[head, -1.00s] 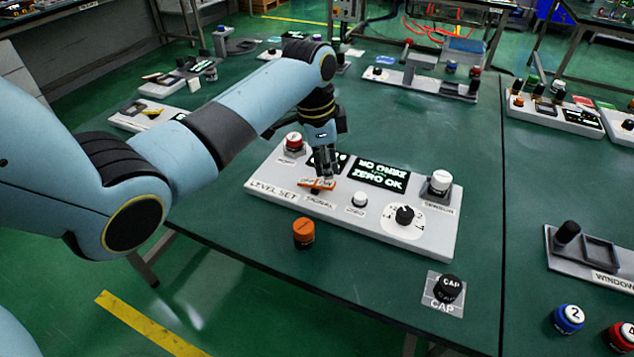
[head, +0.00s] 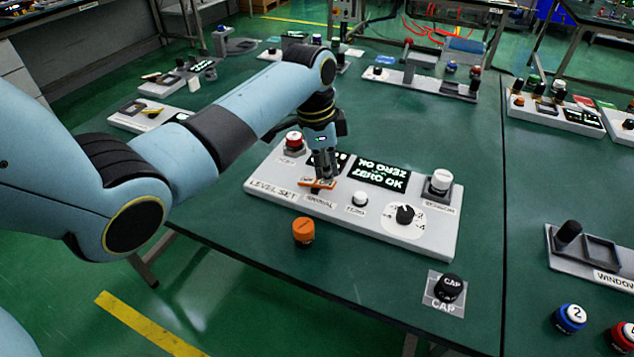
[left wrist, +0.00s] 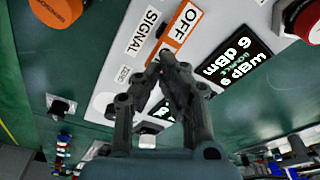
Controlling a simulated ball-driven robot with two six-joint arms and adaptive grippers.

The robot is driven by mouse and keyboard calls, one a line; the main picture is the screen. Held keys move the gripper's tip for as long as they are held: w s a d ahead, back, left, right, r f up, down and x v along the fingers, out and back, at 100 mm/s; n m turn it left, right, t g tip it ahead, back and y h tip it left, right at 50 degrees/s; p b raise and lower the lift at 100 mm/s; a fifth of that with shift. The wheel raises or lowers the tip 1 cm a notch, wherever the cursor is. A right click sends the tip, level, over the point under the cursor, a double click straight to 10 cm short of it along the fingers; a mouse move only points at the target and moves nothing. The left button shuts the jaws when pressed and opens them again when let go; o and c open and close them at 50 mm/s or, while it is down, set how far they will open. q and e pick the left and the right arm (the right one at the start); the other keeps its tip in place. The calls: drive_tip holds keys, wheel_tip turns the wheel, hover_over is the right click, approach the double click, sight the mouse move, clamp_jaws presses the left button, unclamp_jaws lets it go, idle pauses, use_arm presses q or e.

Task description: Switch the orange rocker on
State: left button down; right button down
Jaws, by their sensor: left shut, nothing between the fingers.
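The orange rocker (head: 317,185) sits near the left end of the LEVEL SET panel (head: 430,238). In the left wrist view the orange rocker (left wrist: 181,28) shows the word OFF at one end, beside a SIGNAL label. Its other end is partly hidden by my fingers. My left gripper (head: 325,176) points down at the rocker from above. In the left wrist view my left gripper (left wrist: 166,62) is shut and empty, with its fingertips over or against the rocker's near part. I cannot tell whether they touch. My right gripper is not in view.
On the panel are a red-topped button (head: 293,141), a lit screen (head: 381,174), a small white knob (head: 359,199), a black dial (head: 405,214) and a white-topped knob (head: 441,180). An orange-topped cylinder (head: 303,232) and a black CAP piece (head: 448,288) stand in front.

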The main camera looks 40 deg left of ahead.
use_arm(q)
drive_tip(key=shift+s+f+b, duration=0.1)
drive_tip(key=shift+f+b, duration=0.35)
drive_tip(key=shift+f, duration=0.5)
idle(0.3)
wheel_tip(320, 180, up, 7)
drive_tip(key=p, duration=0.8)
drive_tip(key=shift+r, duration=0.15)
idle(0.3)
